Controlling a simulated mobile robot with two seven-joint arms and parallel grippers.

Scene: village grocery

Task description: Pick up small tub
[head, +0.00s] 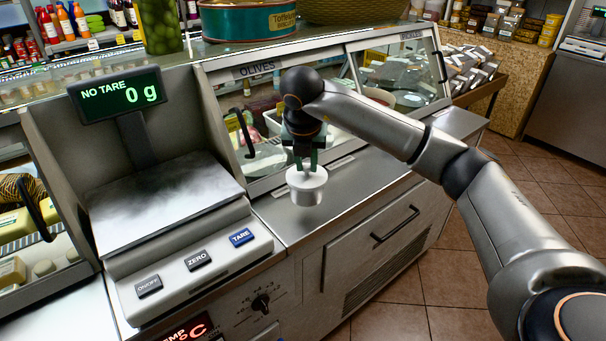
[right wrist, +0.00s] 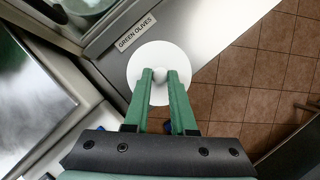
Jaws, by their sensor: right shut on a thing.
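The small tub (head: 307,193) is white and round, with a flat lid and a small knob on top. It is upright at the steel counter, in front of the olives case. My right gripper (head: 306,168) points down and is shut on the knob of the tub's lid. In the right wrist view the green fingers (right wrist: 160,78) pinch the knob over the white lid (right wrist: 150,55). I cannot tell whether the tub touches the counter or hangs just above it. My left gripper is not in view.
A scale (head: 160,197) reading 0 g stands at the left. The glass olives case (head: 262,125) is close behind the tub. A "GREEN OLIVES" label (right wrist: 136,33) lies on the steel counter (head: 375,172). The counter is clear to the right; tiled floor lies in front.

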